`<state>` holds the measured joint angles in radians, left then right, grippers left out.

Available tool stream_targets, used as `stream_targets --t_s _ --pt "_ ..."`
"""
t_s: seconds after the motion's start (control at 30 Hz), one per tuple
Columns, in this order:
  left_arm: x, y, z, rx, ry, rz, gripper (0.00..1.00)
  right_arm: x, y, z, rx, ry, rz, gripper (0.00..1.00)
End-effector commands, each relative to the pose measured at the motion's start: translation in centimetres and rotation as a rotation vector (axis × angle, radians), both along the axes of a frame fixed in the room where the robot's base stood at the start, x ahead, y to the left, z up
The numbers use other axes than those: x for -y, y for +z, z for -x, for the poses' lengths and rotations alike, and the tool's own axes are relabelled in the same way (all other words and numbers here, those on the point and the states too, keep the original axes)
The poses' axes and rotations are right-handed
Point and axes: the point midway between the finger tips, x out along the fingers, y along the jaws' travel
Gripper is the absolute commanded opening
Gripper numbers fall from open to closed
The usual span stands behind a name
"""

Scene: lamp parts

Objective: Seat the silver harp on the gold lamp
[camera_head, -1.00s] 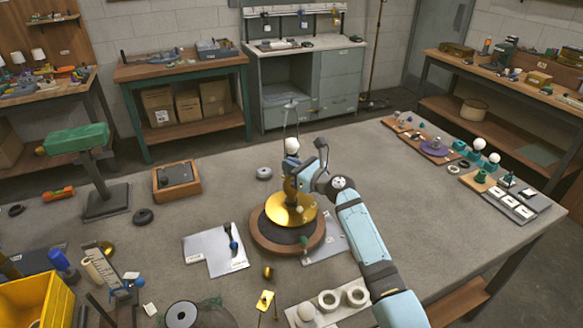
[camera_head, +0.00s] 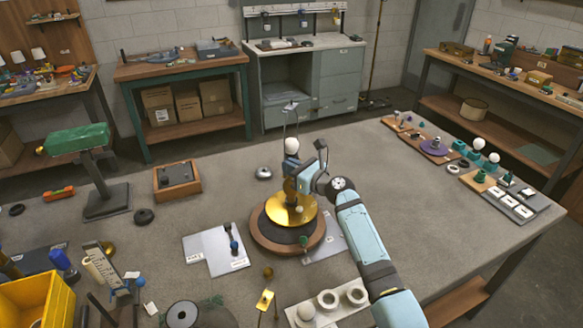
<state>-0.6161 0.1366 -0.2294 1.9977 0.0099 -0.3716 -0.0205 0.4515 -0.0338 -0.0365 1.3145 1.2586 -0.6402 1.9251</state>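The gold lamp (camera_head: 283,212) stands on a round wooden turntable (camera_head: 262,236) in the middle of the bench, with a white bulb (camera_head: 292,145) upright at its top. The silver harp (camera_head: 285,122) is a thin wire loop standing around and above the bulb. Its lower ends are hidden by the socket and my gripper. My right gripper (camera_head: 306,178) reaches in from the right, close beside the socket below the bulb. Its fingertips are too small and covered to show whether they are shut on the harp. My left gripper is out of view.
Grey plates (camera_head: 208,252) with small parts lie left of the turntable. A white tray with rings (camera_head: 328,300) lies in front, near my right arm. A green-topped stand (camera_head: 105,195) and yellow bin (camera_head: 35,300) are at left. Bench room is clear right of my arm.

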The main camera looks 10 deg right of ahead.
Motion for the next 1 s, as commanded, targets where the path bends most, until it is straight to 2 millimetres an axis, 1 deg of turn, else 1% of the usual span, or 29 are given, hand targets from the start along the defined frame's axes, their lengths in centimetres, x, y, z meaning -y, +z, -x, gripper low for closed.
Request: stream_targets --t_s 0.33,0.37,0.4,0.47,1.0 --pt "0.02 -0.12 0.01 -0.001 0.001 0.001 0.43 0.05 -0.11 -0.03 -0.001 -0.001 0.001 0.00" --pt "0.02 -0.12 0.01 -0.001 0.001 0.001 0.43 0.05 -0.12 -0.02 -0.001 -0.001 0.001 0.12" --pt "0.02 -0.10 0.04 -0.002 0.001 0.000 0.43 0.05 -0.12 -0.02 -0.001 -0.001 0.001 0.21" --pt "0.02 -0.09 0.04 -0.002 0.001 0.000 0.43 0.05 -0.12 -0.02 -0.001 -0.001 0.001 0.35" --pt "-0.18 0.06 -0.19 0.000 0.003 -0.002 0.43 -0.01 -0.13 0.01 -0.002 -0.002 0.001 0.35"
